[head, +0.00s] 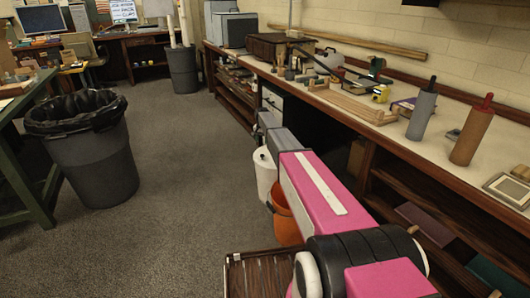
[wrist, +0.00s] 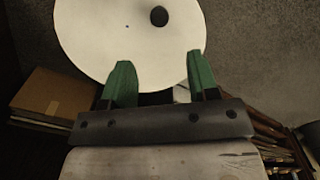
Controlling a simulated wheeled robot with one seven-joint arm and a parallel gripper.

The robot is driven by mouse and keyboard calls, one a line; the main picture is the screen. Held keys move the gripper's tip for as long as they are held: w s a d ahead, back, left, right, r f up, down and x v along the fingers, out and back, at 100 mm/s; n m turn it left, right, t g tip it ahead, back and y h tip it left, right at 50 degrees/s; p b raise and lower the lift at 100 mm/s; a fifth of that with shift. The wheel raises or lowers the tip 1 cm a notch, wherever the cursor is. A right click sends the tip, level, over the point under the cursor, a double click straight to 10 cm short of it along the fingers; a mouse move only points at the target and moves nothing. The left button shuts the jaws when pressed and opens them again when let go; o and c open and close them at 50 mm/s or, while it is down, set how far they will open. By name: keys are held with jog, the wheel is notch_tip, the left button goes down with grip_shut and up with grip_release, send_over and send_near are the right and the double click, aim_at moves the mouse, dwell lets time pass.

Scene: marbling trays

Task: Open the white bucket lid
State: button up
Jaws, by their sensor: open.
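The white round lid (wrist: 120,45) fills the upper middle of the wrist view, with a dark round knob near its top right. My gripper (wrist: 160,75) is open, its two green fingers spread apart over the lid's lower edge. The knob lies beyond the fingertips, not between them. In the head view a white bucket (head: 264,175) stands on the floor beside the bench, partly hidden by my pink arm. My gripper is hard to make out there.
An orange bucket (head: 286,222) stands in front of the white one, partly behind my arm. The long bench (head: 408,150) runs along the right. A cardboard box (wrist: 55,94) shows in the wrist view. A grey bin (head: 92,160) stands left; the floor between is clear.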

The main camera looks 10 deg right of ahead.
aim_at(262, 155)
notch_tip(262, 155, down, 11)
jog(key=shift+s+r, duration=0.1)
jog(key=shift+r, duration=0.05)
dwell(0.4)
